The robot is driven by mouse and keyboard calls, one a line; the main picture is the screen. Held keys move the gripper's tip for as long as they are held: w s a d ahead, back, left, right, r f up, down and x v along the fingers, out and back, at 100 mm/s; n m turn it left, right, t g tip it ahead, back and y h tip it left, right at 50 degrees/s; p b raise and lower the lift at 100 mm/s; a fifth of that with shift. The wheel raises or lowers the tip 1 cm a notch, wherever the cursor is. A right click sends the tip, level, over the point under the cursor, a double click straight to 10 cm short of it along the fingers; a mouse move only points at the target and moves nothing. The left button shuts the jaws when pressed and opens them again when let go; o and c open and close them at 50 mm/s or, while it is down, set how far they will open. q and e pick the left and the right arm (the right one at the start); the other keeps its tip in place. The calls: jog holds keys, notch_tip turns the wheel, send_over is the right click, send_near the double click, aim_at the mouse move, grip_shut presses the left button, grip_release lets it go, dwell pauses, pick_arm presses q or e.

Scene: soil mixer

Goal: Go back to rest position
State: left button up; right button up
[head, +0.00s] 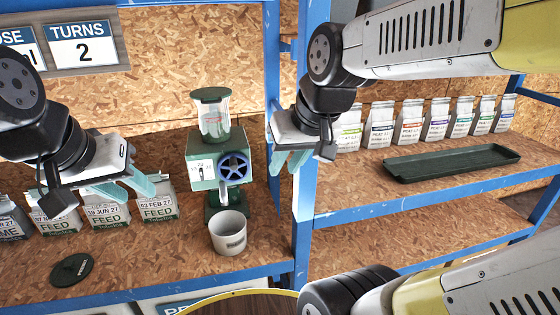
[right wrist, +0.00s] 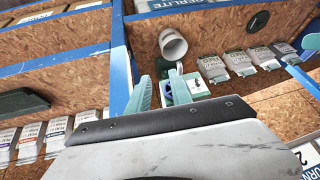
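My left gripper (head: 132,194) is at the left, in front of and above the feed bags, with its pale teal fingers apart and nothing seen between them. My right gripper (head: 288,166) hangs by the blue upright, right of the soil mixer. Its fingers show apart and empty in the right wrist view (right wrist: 160,88). The green and white mixer (head: 204,170) stands on the left shelf, with a clear hopper (head: 214,120) on top and a blue handwheel (head: 234,167). A grey-white pot (head: 229,234) stands upright before it. The right wrist view shows the mixer partly hidden behind the fingers.
Several feed bags (head: 157,208) line the left shelf, partly behind my left gripper. A dark green round lid (head: 72,270) lies near the front edge. On the right shelf are a dark tray (head: 451,162) and a row of bags (head: 408,122). A sign (head: 82,43) reads "TURNS 2".

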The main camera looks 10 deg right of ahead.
jog(key=shift+s+d+r+m+t, duration=0.15)
jog(key=shift+s+d+t, duration=0.05)
jog(key=shift+s, duration=0.5)
jog(key=shift+s+d+r+m+t, duration=0.15)
jog(key=shift+s+t, duration=0.05)
jog(key=shift+s, duration=0.45)
dwell(1.0)
